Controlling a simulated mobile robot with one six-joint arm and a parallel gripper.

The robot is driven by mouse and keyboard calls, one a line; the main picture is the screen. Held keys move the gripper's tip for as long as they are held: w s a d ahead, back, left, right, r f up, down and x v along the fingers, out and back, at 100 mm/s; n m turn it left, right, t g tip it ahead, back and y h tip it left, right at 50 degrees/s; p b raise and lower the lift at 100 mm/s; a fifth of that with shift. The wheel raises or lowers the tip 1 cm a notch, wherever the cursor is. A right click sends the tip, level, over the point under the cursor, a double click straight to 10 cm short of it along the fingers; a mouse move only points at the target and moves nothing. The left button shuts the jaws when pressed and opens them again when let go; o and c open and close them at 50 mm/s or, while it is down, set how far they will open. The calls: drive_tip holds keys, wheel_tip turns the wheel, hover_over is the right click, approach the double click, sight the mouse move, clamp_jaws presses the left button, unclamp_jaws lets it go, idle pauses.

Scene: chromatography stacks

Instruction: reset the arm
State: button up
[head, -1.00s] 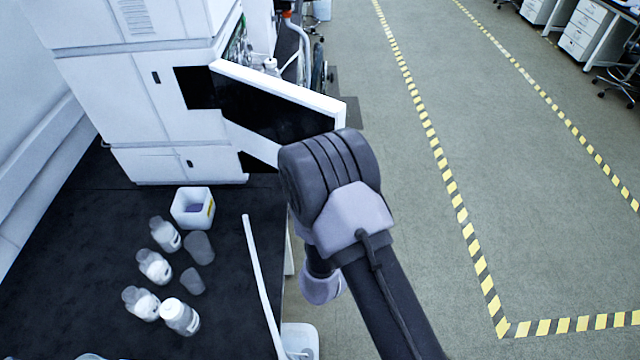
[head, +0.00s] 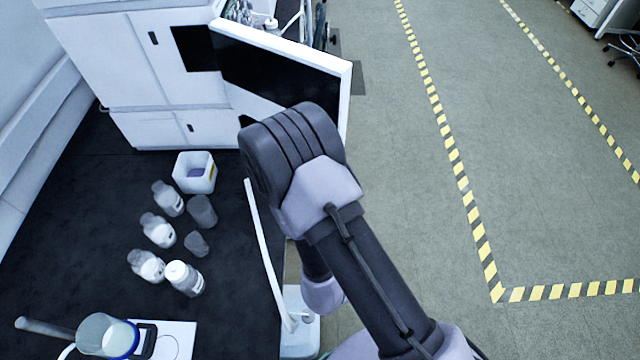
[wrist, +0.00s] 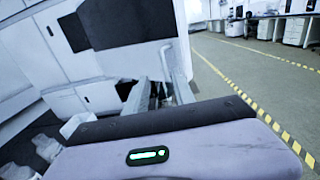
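My arm (head: 365,260) reaches up from the bottom of the head view and bends at a dark, ribbed joint, beside the right edge of the black bench. My gripper is hidden behind the arm there. In the wrist view, the gripper's body with a lit green indicator fills the lower part. Two grey fingers of my gripper (wrist: 158,90) show beyond it, apart, with nothing visibly held between them. They point towards the white chromatography stack (wrist: 100,65), which also stands at the back left in the head view (head: 100,60).
A black-faced panel (head: 280,72) sticks out from the stack close to the arm. On the bench are several bottles (head: 184,278), a white tub (head: 195,173), a white tube (head: 262,245) and a beaker (head: 106,336) on a white plate. Open floor (head: 410,160) lies right.

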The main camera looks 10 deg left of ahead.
drive_tip(key=v, duration=0.2)
drive_tip(key=shift+s+d, duration=0.1)
drive_tip(key=shift+s, duration=0.2)
